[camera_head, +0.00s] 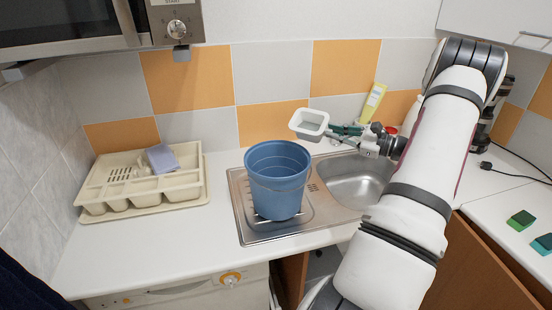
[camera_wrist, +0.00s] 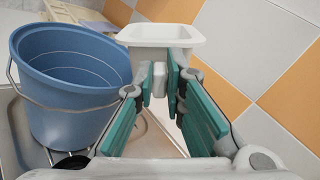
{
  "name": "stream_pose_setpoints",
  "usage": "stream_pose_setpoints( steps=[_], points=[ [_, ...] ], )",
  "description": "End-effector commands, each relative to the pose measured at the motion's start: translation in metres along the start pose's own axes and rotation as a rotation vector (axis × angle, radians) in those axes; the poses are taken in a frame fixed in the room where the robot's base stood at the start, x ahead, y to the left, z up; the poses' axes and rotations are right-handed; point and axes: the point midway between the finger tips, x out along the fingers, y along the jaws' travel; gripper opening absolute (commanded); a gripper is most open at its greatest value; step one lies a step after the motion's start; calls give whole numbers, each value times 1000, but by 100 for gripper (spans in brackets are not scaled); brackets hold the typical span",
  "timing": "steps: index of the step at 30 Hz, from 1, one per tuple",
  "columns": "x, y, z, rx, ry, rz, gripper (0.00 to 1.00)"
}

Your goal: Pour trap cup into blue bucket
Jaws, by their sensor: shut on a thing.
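The blue bucket (camera_head: 278,180) stands upright on the drainboard of the steel sink in the head view, with its metal handle hanging down. It fills the left of the wrist view (camera_wrist: 70,100). The trap cup is a small white, roughly rectangular cup (camera_head: 309,124). My gripper (camera_head: 338,130) is shut on it and holds it in the air to the right of and behind the bucket. In the wrist view the cup (camera_wrist: 160,36) is just beyond the green fingers of my gripper (camera_wrist: 160,80), to the right of the bucket, roughly upright. The bucket looks empty.
The sink (camera_head: 356,182) lies right of the bucket. A beige cutlery tray (camera_head: 95,196) with a blue-grey sponge (camera_head: 162,158) is at left. A yellow tube (camera_head: 374,102) stands by the tiled wall. Green blocks (camera_head: 521,220) lie on the right counter. A microwave (camera_head: 70,25) hangs upper left.

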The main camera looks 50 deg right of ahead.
Motion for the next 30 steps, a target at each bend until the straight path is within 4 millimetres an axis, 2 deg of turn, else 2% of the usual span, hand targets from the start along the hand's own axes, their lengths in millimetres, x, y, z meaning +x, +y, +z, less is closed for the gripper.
stream_pose_setpoints(
  steps=[3, 11, 17, 30],
  points=[
    [1, 5, 5, -65, 0, -1, 0],
    [2, 22, 4, -208, 1, -1, 0],
    [2, 23, 16, -359, 0, -1, 0],
    [0, 26, 13, -422, 0, 0, 0]
  ],
)
